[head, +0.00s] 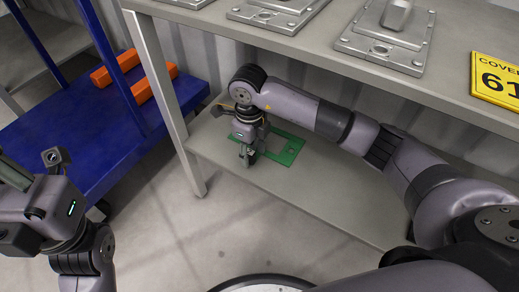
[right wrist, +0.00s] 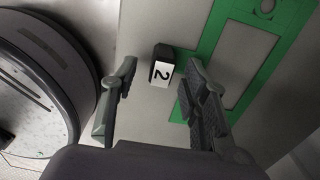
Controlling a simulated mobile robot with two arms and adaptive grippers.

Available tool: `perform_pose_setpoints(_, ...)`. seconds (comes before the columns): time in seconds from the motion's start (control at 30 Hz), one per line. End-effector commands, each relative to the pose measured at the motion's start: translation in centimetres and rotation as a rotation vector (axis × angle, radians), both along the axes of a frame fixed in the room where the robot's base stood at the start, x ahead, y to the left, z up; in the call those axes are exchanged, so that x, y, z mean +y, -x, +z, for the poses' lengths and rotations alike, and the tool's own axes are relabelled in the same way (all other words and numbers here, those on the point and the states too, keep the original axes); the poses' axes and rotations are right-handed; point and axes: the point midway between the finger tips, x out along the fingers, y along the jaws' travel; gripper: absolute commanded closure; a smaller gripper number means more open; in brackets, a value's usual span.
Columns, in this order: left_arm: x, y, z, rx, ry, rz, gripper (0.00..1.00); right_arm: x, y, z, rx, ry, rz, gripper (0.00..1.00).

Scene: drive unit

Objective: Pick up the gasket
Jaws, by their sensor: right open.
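The gasket is a flat green rectangular frame (head: 290,151) on the grey lower shelf, and it also shows in the right wrist view (right wrist: 207,42). My right gripper (head: 248,155) is over its left end in the head view, pointing down. In the right wrist view its fingers (right wrist: 161,66) are spread and empty. Between them is a small black block with a white "2" label (right wrist: 162,70), beside the gasket's edge; I cannot tell whether they are joined. My left gripper (head: 32,165) is at the left edge, away from the shelf, its fingers apart.
The upper shelf (head: 300,45) hangs over my right arm and carries grey metal covers (head: 385,35) and a yellow sign (head: 497,80). A shelf leg (head: 165,95) stands left of my right gripper. A blue cart (head: 85,140) with orange bars (head: 150,84) is at left.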

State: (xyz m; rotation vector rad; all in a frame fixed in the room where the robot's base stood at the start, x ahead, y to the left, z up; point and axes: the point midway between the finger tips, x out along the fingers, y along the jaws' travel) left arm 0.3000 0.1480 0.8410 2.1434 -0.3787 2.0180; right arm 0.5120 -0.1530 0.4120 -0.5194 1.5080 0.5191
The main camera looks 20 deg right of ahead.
Motion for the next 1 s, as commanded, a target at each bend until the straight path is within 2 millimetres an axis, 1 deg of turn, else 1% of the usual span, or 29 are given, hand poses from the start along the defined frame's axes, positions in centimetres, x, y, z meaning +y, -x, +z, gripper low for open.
perform_pose_setpoints(0.03,-0.01,0.09,-0.13,-0.015,0.000,0.001,1.00,-0.04,0.05,-1.04,0.002,0.000,-0.001,0.58)
perform_pose_setpoints(0.1,-0.05,0.08,0.13,-0.023,-0.001,0.001,1.00,-0.06,0.03,-1.47,0.001,0.000,-0.001,0.58)
perform_pose_setpoints(0.37,-0.08,0.07,0.44,-0.026,-0.002,0.001,1.00,-0.07,0.01,-1.53,0.000,0.000,-0.001,0.58)
perform_pose_setpoints(0.4,-0.08,0.07,0.44,-0.026,-0.002,0.001,1.00,-0.07,0.01,-1.52,0.000,0.000,-0.001,0.60)
perform_pose_setpoints(1.0,-0.11,0.05,0.41,-0.025,-0.003,0.001,1.00,-0.06,0.00,-1.51,0.000,0.000,-0.001,1.00)
